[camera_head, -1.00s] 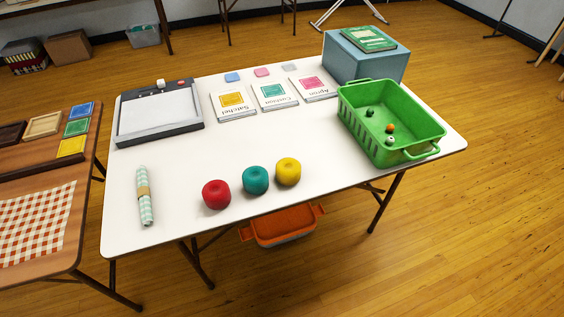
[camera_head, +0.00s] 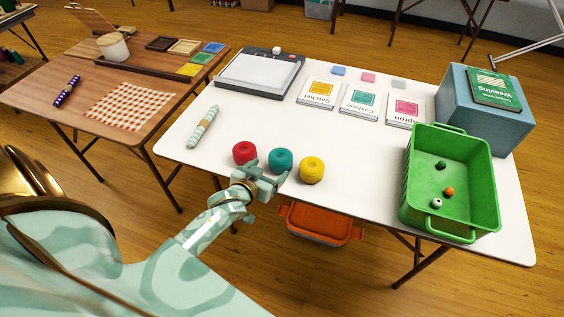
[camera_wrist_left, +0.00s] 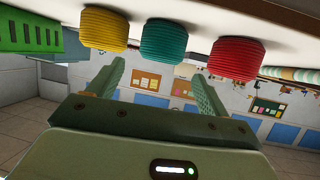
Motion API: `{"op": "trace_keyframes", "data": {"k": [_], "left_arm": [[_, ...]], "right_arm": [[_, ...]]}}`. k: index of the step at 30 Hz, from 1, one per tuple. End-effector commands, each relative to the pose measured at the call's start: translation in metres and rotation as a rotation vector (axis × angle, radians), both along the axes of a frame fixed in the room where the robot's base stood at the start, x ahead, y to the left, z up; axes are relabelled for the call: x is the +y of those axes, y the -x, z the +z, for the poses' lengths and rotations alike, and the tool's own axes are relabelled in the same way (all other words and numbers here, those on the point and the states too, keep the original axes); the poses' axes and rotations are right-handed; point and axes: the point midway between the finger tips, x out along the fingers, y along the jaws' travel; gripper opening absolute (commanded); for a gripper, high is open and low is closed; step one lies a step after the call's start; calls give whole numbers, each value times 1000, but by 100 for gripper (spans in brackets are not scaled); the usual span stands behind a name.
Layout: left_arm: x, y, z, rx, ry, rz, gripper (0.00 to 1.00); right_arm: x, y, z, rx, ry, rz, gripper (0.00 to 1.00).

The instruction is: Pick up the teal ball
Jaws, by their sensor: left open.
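The teal ball (camera_head: 281,160) stands near the front edge of the white table (camera_head: 240,112), between a red ball (camera_head: 244,153) and a yellow ball (camera_head: 312,169). My left gripper (camera_head: 267,180) is just in front of the teal ball in the head view, open and empty. In the left wrist view, the two fingers (camera_wrist_left: 160,88) point towards the balls. The teal ball (camera_wrist_left: 165,41) shows above the gap between the fingertips, apart from them. My right gripper is not in view.
A green basket (camera_head: 480,185) with several small balls stands on the right. Cards and a blue box (camera_head: 452,110) fill the back. An orange bin (camera_head: 318,222) is under the table. A wooden table (camera_head: 60,92) stands at left.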

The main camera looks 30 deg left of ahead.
Motion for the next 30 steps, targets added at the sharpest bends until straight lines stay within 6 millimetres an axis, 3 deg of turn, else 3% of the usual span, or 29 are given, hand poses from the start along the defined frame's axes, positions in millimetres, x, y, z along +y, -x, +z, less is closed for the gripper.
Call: {"op": "trace_keyframes", "data": {"k": [4, 11, 19, 28, 29, 30], "left_arm": [[3, -30, -17, 2, -2, -1, 79], [6, -51, -23, 2, -1, 0, 79], [11, -88, -40, 3, -2, -2, 79], [12, -96, -39, 2, 0, -1, 79], [12, -96, -39, 2, 0, -1, 76], [12, -96, -40, 2, 0, -1, 65]], "right_arm": [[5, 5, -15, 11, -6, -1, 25], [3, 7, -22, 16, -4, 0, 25], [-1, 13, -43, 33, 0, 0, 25], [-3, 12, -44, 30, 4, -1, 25], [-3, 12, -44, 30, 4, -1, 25], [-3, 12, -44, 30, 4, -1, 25]]}}
